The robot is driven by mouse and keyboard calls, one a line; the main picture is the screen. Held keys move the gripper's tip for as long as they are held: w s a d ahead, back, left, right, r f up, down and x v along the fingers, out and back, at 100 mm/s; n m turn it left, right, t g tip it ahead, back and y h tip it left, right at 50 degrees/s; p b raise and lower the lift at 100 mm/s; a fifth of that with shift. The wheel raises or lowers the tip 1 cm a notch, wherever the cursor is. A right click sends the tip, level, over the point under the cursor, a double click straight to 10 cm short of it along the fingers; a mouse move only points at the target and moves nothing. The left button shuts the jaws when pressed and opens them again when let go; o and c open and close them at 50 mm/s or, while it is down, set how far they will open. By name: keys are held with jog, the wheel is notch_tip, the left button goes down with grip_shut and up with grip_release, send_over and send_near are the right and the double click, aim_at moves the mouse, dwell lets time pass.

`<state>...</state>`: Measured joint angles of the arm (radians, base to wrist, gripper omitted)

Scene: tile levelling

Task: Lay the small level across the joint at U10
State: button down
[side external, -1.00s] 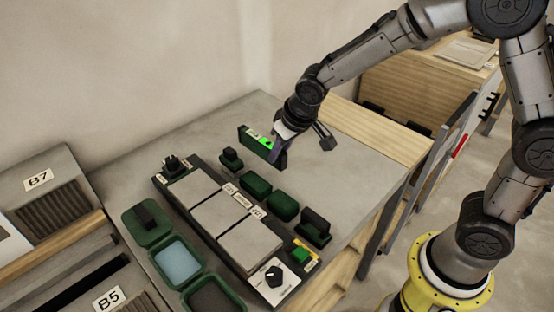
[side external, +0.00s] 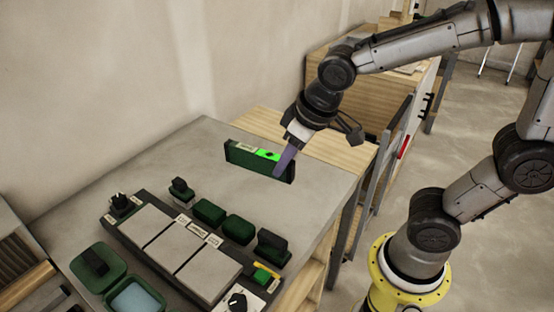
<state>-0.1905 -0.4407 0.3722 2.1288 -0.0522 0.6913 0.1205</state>
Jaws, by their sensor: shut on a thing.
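The small level is a dark green bar (side external: 246,158) with a bright green vial and a pale label on top. My gripper (side external: 284,166) is shut on the level near its right end. The level is long side up, beyond the row of tiles and apart from them; its exact height over the grey bench is hard to tell. Three grey tiles (side external: 180,239) lie side by side in a dark frame, with two joints between them. Small white labels (side external: 198,231) sit at the frame's edge, too small to read, so I cannot tell which joint is U10.
Two green blocks (side external: 238,229) and black-handled tools (side external: 272,246) stand between the tiles and the level. A black knob (side external: 237,301) is at the frame's near end. Open green boxes (side external: 98,268) stand at the left. The bench (side external: 200,150) is clear at the back.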

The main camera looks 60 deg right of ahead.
jog(key=shift+s+d+n+y, duration=0.15)
jog(key=shift+s+n+y, duration=0.25)
jog(key=shift+n, duration=0.4)
jog(key=shift+r+n, duration=0.1)
jog(key=shift+n, duration=0.4)
jog(key=shift+r+n+y, duration=0.5)
jog(key=shift+r+n, duration=0.05)
jog(key=shift+n, duration=0.55)
jog(key=n, duration=0.1)
jog(key=r+n+g+y, duration=0.1)
jog(key=shift+w+a+r+n, duration=0.2)
jog(key=shift+a+n, duration=0.05)
jog(key=shift+n, duration=0.05)
jog(key=w+a+r+n+g+h, duration=0.15)
jog(key=w+a+n+g, duration=0.4)
jog(key=n, duration=0.75)
jog(key=w+a+r+n+g+h, duration=0.1)
jog(key=w+a+r+n+g, duration=0.15)
jog(key=w+a+n, duration=0.75)
jog(key=shift+s+a+f+n+h, duration=0.2)
jog(key=shift+a+f+n, duration=0.65)
jog(key=shift+f, duration=1.6)
jog(key=shift+s+a+f+n+h, duration=0.2)
jog(key=shift+a+f+n, duration=0.6)
jog(key=shift+f, duration=1.65)
jog(key=shift+s+a+f+n+y, duration=0.1)
jog(key=shift+s+a+f+n, duration=0.35)
jog(key=shift+a+f, duration=1.35)
